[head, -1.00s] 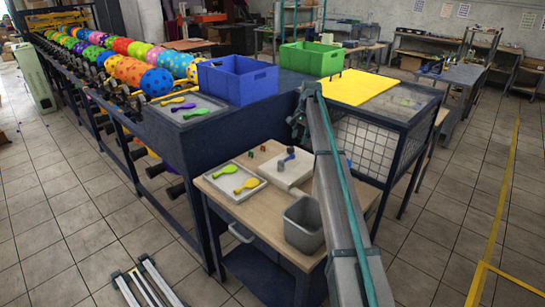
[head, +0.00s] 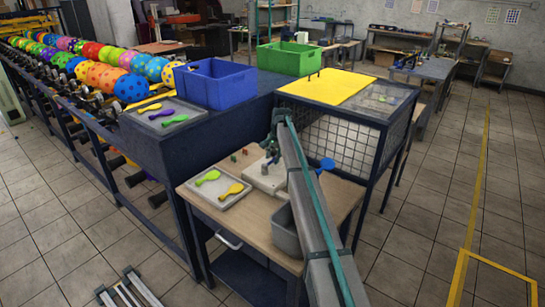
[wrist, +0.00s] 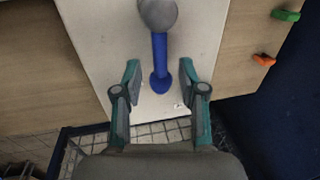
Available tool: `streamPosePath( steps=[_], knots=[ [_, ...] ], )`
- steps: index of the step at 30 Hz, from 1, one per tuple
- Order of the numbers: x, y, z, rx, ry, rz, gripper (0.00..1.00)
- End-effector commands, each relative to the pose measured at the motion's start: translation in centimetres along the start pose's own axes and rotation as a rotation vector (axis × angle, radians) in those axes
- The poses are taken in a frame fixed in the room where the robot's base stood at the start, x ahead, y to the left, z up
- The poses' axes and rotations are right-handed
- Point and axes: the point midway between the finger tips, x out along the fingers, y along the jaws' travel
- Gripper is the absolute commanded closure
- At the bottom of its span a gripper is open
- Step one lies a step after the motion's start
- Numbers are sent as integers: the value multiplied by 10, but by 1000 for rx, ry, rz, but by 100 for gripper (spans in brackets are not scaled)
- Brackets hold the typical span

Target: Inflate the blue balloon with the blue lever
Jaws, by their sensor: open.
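The blue lever (wrist: 160,62) shows in the wrist view, joined to a grey rounded part (wrist: 158,14) on a white board (wrist: 105,50). My gripper (wrist: 160,72) is open, with one finger on each side of the lever's free end. Gaps show between the fingers and the lever. In the head view my gripper (head: 273,146) is over the white board (head: 262,182) and hides most of the lever. A blue balloon-shaped thing (head: 327,164) shows just right of my arm; its attachment is hidden.
A tray (head: 232,199) with green and yellow balloons lies left of the board. A grey bin (head: 284,236) stands partly behind my arm. A wire-mesh cage (head: 335,142) is behind at right. Small green (wrist: 286,15) and orange (wrist: 264,59) blocks lie beside the board.

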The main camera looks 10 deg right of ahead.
Motion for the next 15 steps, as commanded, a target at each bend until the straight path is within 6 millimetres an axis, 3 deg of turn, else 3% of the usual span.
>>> streamPosePath(
  steps=[12, 15],
  knots=[
    [10, 0, 0, 0, 1, -1, 59],
    [10, 0, 0, 0, 1, -1, 72]
  ],
)
